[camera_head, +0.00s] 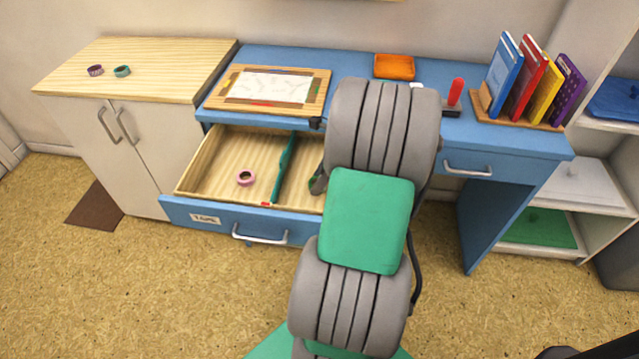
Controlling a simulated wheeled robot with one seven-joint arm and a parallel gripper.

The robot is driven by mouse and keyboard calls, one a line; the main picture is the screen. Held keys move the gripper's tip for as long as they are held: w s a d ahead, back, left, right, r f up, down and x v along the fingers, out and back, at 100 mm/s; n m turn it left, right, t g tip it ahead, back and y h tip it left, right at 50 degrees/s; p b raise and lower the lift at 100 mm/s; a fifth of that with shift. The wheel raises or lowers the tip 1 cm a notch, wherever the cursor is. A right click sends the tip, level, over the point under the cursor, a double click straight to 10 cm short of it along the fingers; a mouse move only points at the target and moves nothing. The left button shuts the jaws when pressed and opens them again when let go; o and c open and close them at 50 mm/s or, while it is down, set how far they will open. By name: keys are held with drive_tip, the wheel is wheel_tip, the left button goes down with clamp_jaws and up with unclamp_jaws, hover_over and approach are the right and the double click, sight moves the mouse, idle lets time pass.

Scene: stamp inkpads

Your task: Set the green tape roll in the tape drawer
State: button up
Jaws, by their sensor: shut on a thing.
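The tape drawer (178,211) is pulled open under the blue desk, with a "TAPE" label on its front. A teal divider (288,160) splits its inside, and a pink tape roll (246,178) lies left of it. My gripper (317,183) is over the drawer's right part, mostly hidden behind my arm. It is shut on the green tape roll (312,181), of which only a small green edge shows. Whether the roll touches the drawer floor cannot be told.
A purple tape roll (95,70) and a teal tape roll (122,71) sit on the wooden cabinet top (160,62). The desk (440,125) holds a drawing board (215,103), an orange tray (394,66), a red-handled stamp (455,92) and several books (527,85).

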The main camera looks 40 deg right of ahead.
drive_tip(key=shift+f, duration=0.4)
drive_tip(key=o, duration=1.3)
drive_tip(key=p+v, duration=0.4)
drive_tip(key=v, duration=0.8)
drive_tip(key=w+a+n, duration=0.1)
drive_tip(key=a+n, duration=0.5)
drive_tip(key=a, duration=0.1)
drive_tip(key=w+a+r+n+g+h, duration=0.1)
drive_tip(key=a+n, duration=0.4)
drive_tip(key=a, duration=0.3)
drive_tip(key=w+a+r+n, duration=0.1)
drive_tip(key=a+n, duration=0.5)
drive_tip(key=a, duration=0.2)
drive_tip(key=shift+w+n+h, duration=0.2)
drive_tip(key=shift+n+h, duration=0.1)
drive_tip(key=s+a+f+n+h, duration=0.1)
drive_tip(key=s+a+n, duration=0.4)
drive_tip(key=n, duration=0.5)
drive_tip(key=shift+s+a+f+n, duration=0.3)
drive_tip(key=shift+a+n, duration=0.1)
drive_tip(key=shift+a, duration=0.75)
